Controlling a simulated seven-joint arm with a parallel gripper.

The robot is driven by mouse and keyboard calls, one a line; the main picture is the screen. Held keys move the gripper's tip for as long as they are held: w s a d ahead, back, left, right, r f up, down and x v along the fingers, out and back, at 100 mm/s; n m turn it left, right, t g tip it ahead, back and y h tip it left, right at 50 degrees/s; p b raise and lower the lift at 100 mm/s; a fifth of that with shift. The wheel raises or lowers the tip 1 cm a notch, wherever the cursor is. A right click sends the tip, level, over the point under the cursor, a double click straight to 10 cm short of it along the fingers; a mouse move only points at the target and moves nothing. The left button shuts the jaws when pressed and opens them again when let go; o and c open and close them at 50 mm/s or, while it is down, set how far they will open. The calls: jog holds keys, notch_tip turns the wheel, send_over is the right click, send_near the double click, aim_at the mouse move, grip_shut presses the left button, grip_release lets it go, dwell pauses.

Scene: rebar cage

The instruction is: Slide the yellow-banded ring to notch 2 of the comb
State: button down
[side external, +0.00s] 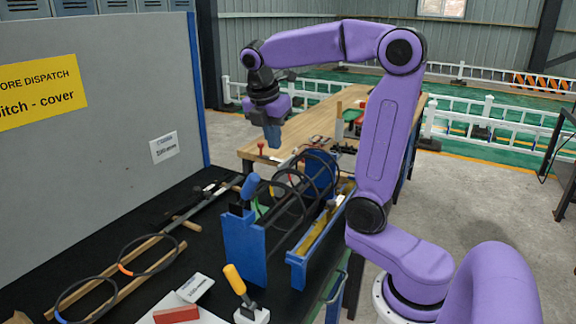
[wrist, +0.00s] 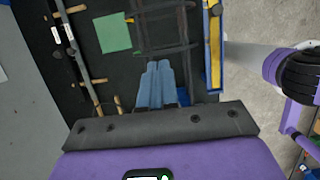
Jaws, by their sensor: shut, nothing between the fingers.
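My gripper (side external: 273,146) is shut and empty, pointing down above the far part of the rebar cage. Its blue fingers lie together in the wrist view (wrist: 157,66). The cage (side external: 287,222) has dark bars and several dark rings between blue end plates. A small yellow mark (wrist: 130,20) shows on a dark ring or bar in the wrist view, apart from the fingers; it may be the yellow band.
Two loose rings, one with an orange band (side external: 125,269), lie on wooden strips at the left. A yellow-handled tool (side external: 235,279) stands in front, near a red block (side external: 177,314). A green square (wrist: 114,33) lies beside the bars. A grey panel (side external: 100,130) bounds the left.

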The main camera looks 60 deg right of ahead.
jog(key=d+f, duration=0.7)
jog(key=f, duration=0.3)
dwell(0.3)
jog(key=shift+d+f, duration=0.15)
jog(key=shift+d, duration=0.3)
